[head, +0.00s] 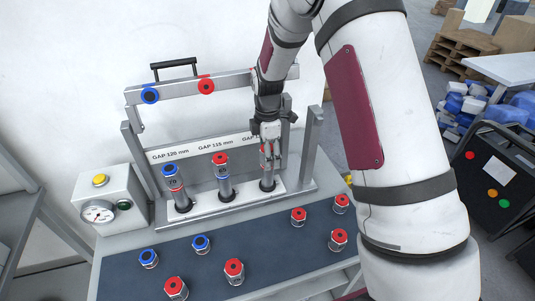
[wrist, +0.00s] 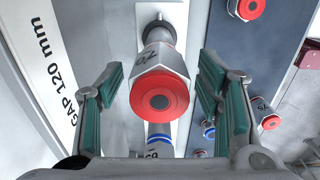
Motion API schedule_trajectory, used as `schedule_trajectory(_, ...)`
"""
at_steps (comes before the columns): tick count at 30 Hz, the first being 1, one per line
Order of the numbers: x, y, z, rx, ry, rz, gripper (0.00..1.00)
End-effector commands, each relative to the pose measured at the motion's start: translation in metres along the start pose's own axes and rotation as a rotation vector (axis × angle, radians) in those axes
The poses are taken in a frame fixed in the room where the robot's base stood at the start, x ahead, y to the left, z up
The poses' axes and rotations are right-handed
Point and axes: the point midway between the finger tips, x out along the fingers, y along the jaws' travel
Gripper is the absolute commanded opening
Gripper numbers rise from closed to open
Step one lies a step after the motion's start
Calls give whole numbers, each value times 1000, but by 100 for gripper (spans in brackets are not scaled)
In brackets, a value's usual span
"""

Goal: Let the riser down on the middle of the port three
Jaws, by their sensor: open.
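The rig holds three ports in a row on a pale base (head: 225,203). My gripper (head: 269,152) is over the rightmost port. Its fingers are open on both sides of a red-capped riser (wrist: 160,92), with gaps between fingers and cap. The riser appears upright over a grey post (head: 268,183) at that port; its exact seating is hard to see. The left port carries a blue-topped stack (head: 172,182). The middle port carries a red-topped stack (head: 222,174). Part of a blue-ringed piece (wrist: 158,140) shows beyond the riser in the wrist view.
Several red and blue capped pieces, such as a red one (head: 234,270) and a blue one (head: 201,243), stand on the dark mat (head: 200,281) in front. A gauge box (head: 110,205) is at left. A rail with two rings (head: 178,91) and an upright (head: 313,145) flank my arm.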

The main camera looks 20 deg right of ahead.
Motion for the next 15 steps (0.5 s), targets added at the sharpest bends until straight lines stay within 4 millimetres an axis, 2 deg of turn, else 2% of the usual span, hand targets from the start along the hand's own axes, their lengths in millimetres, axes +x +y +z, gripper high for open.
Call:
schedule_trajectory(5, -24, 2, 0, 0, 0, 6, 60)
schedule_trajectory(15, -91, 1, 1, 1, 0, 5, 60)
